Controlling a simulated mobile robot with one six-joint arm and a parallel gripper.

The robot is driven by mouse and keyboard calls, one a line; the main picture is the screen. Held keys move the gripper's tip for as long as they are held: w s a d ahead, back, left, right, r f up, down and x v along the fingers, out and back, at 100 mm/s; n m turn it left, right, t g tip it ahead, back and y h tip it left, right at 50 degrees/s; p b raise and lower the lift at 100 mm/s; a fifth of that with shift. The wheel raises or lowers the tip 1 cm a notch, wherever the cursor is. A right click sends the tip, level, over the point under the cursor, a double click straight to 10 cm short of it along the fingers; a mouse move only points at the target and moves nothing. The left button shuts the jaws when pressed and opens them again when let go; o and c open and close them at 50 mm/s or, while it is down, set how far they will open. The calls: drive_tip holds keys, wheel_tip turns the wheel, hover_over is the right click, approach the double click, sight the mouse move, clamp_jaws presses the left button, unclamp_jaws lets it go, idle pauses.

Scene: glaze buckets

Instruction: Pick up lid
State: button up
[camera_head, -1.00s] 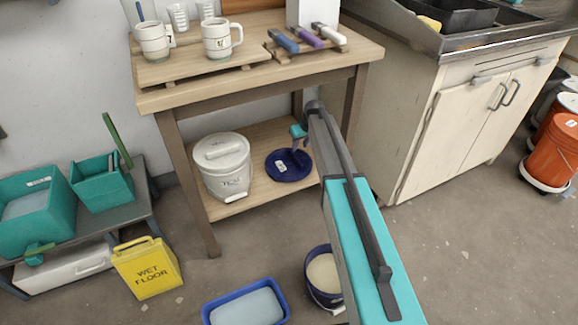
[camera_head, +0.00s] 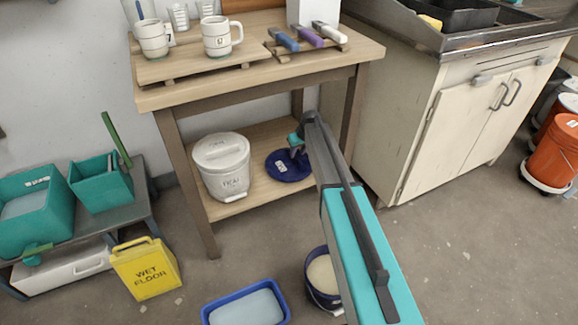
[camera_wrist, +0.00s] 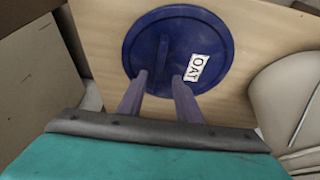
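The lid (camera_head: 279,171) is a dark blue disc lying flat on the lower wooden shelf, right of a white bucket. In the wrist view the lid (camera_wrist: 205,40) shows a raised bar handle (camera_wrist: 163,57) across its middle and a white label reading "OAT". My gripper (camera_wrist: 159,76) is open, with its two purplish fingers spread to either side of the handle's near end. Whether the fingertips touch the lid cannot be told. In the head view my gripper (camera_head: 297,152) is just above the right part of the lid and hides some of it.
The white lidded bucket (camera_head: 224,175) stands close to the lid's left on the shelf (camera_head: 262,140). The tabletop (camera_head: 200,90) is overhead, with a table leg (camera_head: 350,110) right of my arm. A dark blue bucket (camera_head: 322,285) and a blue tub (camera_head: 210,310) stand on the floor.

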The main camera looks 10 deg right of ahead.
sight(296, 157)
drive_tip(key=shift+b+x, duration=0.55)
drive_tip(key=shift+x, duration=1.85)
drive_tip(key=shift+d, duration=0.1)
clamp_jaws()
